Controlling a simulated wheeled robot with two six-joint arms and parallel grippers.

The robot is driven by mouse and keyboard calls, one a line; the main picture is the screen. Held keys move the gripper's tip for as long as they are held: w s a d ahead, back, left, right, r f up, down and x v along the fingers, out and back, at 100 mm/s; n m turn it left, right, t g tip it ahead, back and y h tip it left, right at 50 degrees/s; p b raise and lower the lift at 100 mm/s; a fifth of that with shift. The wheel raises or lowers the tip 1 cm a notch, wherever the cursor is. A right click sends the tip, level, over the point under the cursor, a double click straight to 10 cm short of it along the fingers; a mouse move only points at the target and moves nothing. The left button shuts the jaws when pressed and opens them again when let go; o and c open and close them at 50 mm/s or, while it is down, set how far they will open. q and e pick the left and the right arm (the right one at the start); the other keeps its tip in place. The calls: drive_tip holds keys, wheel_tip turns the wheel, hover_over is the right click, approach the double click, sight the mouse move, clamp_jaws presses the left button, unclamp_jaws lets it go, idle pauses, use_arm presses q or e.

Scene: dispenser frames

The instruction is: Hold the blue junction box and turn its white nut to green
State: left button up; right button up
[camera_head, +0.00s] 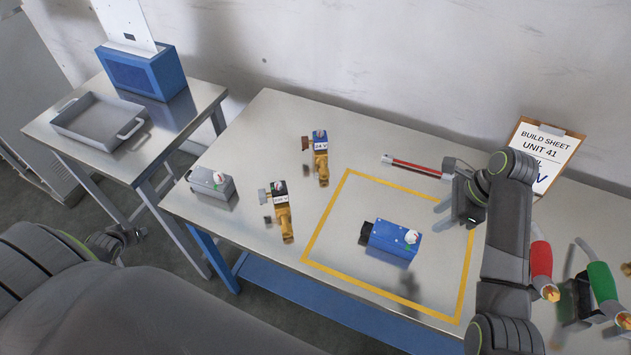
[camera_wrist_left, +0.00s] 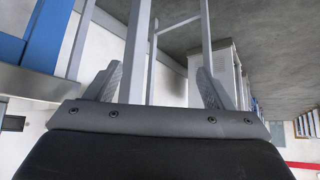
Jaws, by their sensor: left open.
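The blue junction box (camera_head: 388,239) lies on the table inside the yellow outline, with a dark fitting (camera_head: 367,232) on its left end. Its white nut (camera_head: 411,237) sits on top near the right end and shows a little red; I see no green on it. My right gripper (camera_head: 441,192) is open and empty, above and to the right of the box, apart from it. My left gripper (camera_head: 130,235) is low at the left, off the table and far from the box. In the left wrist view its two fingers (camera_wrist_left: 159,72) are spread with nothing between them.
A grey box (camera_head: 211,184) and two brass valves (camera_head: 283,222) (camera_head: 321,168) stand left of the yellow outline (camera_head: 322,228). A red bar (camera_head: 418,168) lies near my right gripper. Red (camera_head: 541,260) and green (camera_head: 602,281) handled tools stand right. A clipboard (camera_head: 545,150) leans at the wall.

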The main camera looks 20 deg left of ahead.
use_arm(q)
drive_tip(key=shift+n+t+y, duration=0.4)
drive_tip(key=shift+t, duration=0.3)
drive_tip(key=w+a+r, duration=0.1)
drive_tip(key=w+r, duration=0.2)
drive_tip(key=w+a+r, duration=0.2)
drive_tip(key=w+r, duration=0.2)
drive_tip(key=w+a+r, duration=0.2)
drive_tip(key=w+r, duration=0.1)
drive_tip(key=r, duration=0.1)
drive_tip(key=shift+w+r, duration=0.25)
drive_tip(key=shift+w, duration=0.15)
drive_tip(key=w+d+r+m+g+y, duration=0.15)
drive_tip(key=w+d+m, duration=0.3)
drive_tip(key=w, duration=0.45)
drive_tip(key=w+d+r+m+t+h, duration=0.1)
drive_tip(key=w+d+r+m, duration=0.15)
drive_tip(key=w+d, duration=0.55)
drive_tip(key=w+d+r+m+g, duration=0.1)
drive_tip(key=w+d+r+m, duration=0.3)
drive_tip(key=w+d, duration=0.55)
drive_tip(key=m+g+h, duration=0.5)
drive_tip(key=m+h, duration=0.2)
drive_tip(key=m, duration=1.1)
approach(377, 226)
drive_tip(key=shift+n, duration=0.3)
wheel_tip(377, 226, down, 12)
drive_tip(key=shift+a+f, duration=0.1)
drive_tip(key=shift+f, duration=0.15)
